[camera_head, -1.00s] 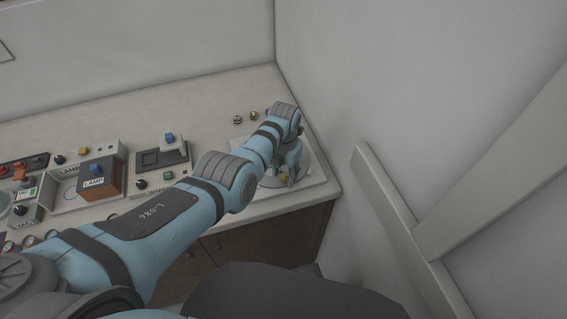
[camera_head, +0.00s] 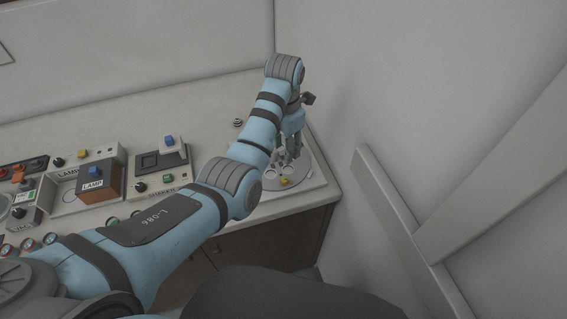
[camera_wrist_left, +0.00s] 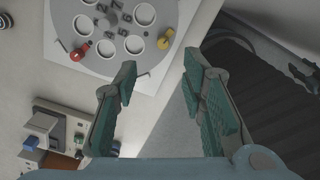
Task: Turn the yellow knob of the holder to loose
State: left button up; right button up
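The holder is a round grey plate (camera_head: 272,172) with several round openings, set in a pale base at the right end of the counter. It also shows in the wrist view (camera_wrist_left: 95,50). The yellow knob (camera_head: 285,182) is on the plate's near edge in the head view and at its right edge in the wrist view (camera_wrist_left: 165,38). A red knob (camera_wrist_left: 79,53) is on the plate's left side. My left gripper (camera_head: 290,158) is open and empty above the plate, apart from the yellow knob. It shows in the wrist view (camera_wrist_left: 158,70) with fingers spread.
A lamp box (camera_head: 97,186) and a box with a blue button (camera_head: 160,160) stand left of the holder. A wall rises close to its right. A small striped knob (camera_head: 238,122) stands behind. The counter's rear strip is clear.

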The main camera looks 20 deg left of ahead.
aim_at(284, 180)
pick_arm(q)
jog(key=f+n+b, duration=0.1)
jog(key=f+n, duration=0.3)
jog(key=n, duration=0.7)
jog(key=f+n+b, duration=0.1)
jog(key=f+n, duration=0.3)
jog(key=n, duration=0.7)
jog(key=f+n+b, duration=0.1)
jog(key=f+n, duration=0.4)
jog(key=n, duration=0.6)
jog(key=shift+s+b, duration=0.35)
jog(key=shift+c, duration=0.5)
